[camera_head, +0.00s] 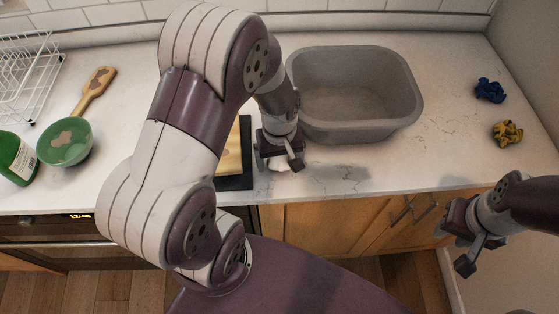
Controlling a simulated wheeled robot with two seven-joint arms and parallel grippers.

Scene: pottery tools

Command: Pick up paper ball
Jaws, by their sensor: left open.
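My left gripper (282,160) is over the counter, just in front of the grey basin, pointing down with its jaws open. A small whitish lump (281,166), which looks like the paper ball, shows at the fingertips. The gripper covers most of it, and I cannot tell whether the fingers touch it. My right gripper (462,245) hangs in front of the counter at the lower right, away from the lump. Its jaw opening is not clear from this angle.
A grey basin (398,127) stands behind my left gripper. A dark-edged board (236,184) lies left of it, partly behind my arm. Crumpled blue (490,90) and yellow (508,132) pieces lie at right. A green bowl (66,142), bottle (15,158) and white rack (28,75) are at left.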

